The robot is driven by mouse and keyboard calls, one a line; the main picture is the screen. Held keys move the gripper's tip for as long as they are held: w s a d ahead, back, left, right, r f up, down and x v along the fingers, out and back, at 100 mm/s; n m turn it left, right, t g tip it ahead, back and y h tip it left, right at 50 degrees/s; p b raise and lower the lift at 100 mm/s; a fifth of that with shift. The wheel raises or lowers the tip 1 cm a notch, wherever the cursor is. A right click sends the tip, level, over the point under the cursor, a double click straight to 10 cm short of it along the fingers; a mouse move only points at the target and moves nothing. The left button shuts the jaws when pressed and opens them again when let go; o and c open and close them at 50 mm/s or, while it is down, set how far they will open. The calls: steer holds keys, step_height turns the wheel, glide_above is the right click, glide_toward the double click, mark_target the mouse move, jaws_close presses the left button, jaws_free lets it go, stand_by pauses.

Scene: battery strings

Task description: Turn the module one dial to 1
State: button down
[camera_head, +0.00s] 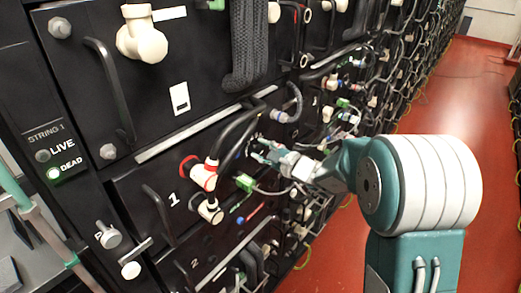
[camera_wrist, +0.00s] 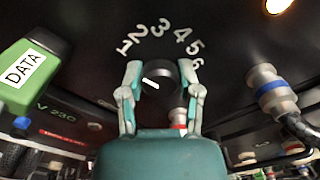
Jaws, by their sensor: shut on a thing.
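The black round dial (camera_wrist: 163,72) is between my fingers in the wrist view. White numbers 1 to 6 arc above it, with the 1 (camera_wrist: 123,46) at the left end. The dial's white mark (camera_wrist: 151,83) slants across its left part, on the side of the 1. My gripper (camera_wrist: 160,72) is shut on the dial, one finger at each side. In the head view, my gripper (camera_head: 262,148) reaches the front of module one (camera_head: 150,180), right of its large white 1. The dial itself is hidden there.
A green DATA plug (camera_wrist: 30,70) is left of the dial, and a grey-blue connector (camera_wrist: 272,88) with a cable is on the right. A red-ringed white connector (camera_head: 203,176) sits left of my gripper. The red floor (camera_head: 440,100) is open at the right.

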steer(key=shift+s+n, duration=0.1)
steer(key=shift+n, duration=0.5)
steer(key=shift+f, duration=0.15)
steer(key=shift+c, duration=1.5)
jaws_free()
steer(key=v, duration=1.2)
steer(key=shift+s+a+n, duration=0.1)
steer(key=shift+a+n, duration=0.05)
steer(key=shift+n, duration=0.15)
